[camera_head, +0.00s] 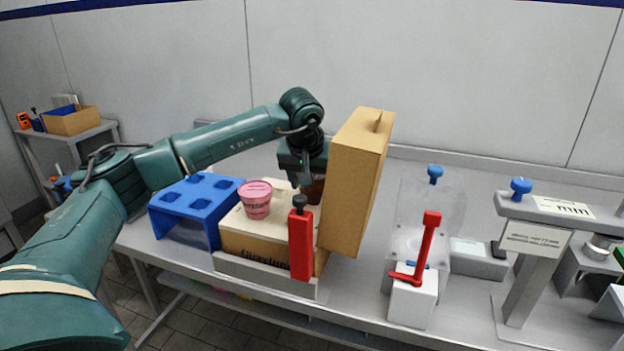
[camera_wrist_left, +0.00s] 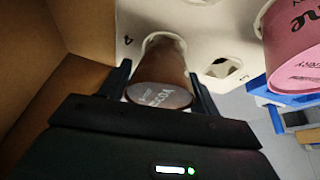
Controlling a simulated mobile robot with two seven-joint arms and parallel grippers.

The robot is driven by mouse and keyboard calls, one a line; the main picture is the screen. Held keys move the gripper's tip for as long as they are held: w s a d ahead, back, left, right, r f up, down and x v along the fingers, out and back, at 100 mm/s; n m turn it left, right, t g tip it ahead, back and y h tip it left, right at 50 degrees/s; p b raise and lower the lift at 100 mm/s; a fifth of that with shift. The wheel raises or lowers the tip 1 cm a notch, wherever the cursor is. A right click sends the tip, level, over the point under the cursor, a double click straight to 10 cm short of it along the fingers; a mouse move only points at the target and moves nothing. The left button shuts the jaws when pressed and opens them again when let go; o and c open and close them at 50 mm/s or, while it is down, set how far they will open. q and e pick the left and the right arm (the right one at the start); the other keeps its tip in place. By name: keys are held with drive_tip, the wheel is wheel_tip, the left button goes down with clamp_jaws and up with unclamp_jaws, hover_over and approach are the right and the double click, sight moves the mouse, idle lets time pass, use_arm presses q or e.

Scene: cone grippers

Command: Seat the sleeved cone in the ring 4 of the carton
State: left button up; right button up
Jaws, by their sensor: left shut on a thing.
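My left gripper (camera_head: 306,183) is shut on a brown cone (camera_wrist_left: 163,72) with a lettered round end, seen between its fingers in the left wrist view. The open carton (camera_head: 262,243) has a cream insert (camera_wrist_left: 202,22) with ring openings. The cone's far end lines up with one opening; how deep it sits in it I cannot tell. Another opening (camera_wrist_left: 222,68) beside it is empty. A pink cup (camera_head: 256,200) stands in the insert at the carton's left side. In the head view the gripper and red clamp hide most of the cone.
The carton's tall cardboard lid (camera_head: 352,185) stands up right beside my gripper. A red clamp (camera_head: 300,243) stands at the carton's front. A red-handled fixture (camera_head: 424,258) stands farther right.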

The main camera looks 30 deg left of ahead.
use_arm(q)
drive_tip(key=shift+f, duration=0.1)
drive_tip(key=o, duration=1.1)
drive_tip(key=v, duration=1.3)
drive_tip(key=shift+s, duration=0.1)
